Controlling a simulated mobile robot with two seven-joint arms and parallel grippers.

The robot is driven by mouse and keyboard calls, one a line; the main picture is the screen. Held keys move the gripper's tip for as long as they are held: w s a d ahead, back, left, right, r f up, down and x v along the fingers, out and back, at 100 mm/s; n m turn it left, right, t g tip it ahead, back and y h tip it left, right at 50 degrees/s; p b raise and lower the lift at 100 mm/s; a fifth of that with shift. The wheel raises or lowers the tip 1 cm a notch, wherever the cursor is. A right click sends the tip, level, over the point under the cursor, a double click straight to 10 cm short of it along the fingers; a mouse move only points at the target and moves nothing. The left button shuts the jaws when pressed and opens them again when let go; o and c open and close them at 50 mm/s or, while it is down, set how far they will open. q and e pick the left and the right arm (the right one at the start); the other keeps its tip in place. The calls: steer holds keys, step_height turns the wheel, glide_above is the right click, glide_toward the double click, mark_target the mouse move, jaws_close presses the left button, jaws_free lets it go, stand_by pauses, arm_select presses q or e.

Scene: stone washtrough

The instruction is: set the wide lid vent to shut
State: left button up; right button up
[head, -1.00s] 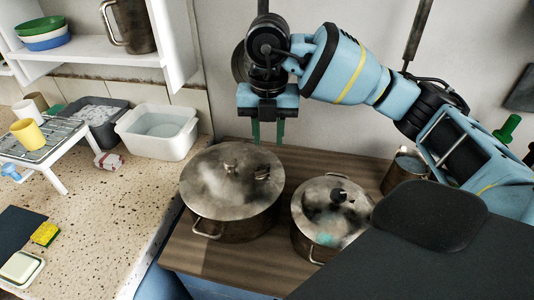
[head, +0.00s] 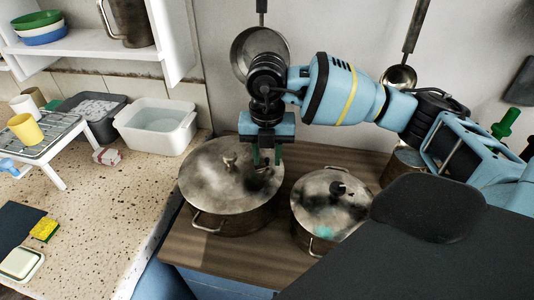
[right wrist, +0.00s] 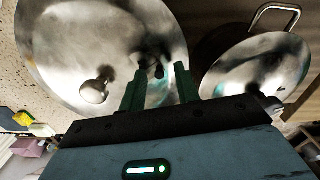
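The wide pot's metal lid (head: 215,180) is on the larger pot at the left of the wooden counter. Its round knob (head: 230,163) is near the middle. The dark vent (right wrist: 152,67) is on the lid beside the knob, in the right wrist view; my fingers partly cover it in the head view. My right gripper (head: 267,157) points down just above the vent. Its two green fingers are apart in the right wrist view (right wrist: 160,80), with the vent near or between their tips. Contact cannot be told. My left gripper is not in view.
A smaller lidded pot (head: 325,212) stands close to the right. A metal mug (head: 402,165) is behind it. A pan (head: 250,50) and ladle (head: 399,77) hang on the wall. A white basin (head: 157,128) is on the speckled worktop at the left.

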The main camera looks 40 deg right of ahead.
steer(key=shift+c, duration=0.4)
steer(key=c, duration=0.5)
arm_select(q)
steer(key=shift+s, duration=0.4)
arm_select(e)
jaws_close()
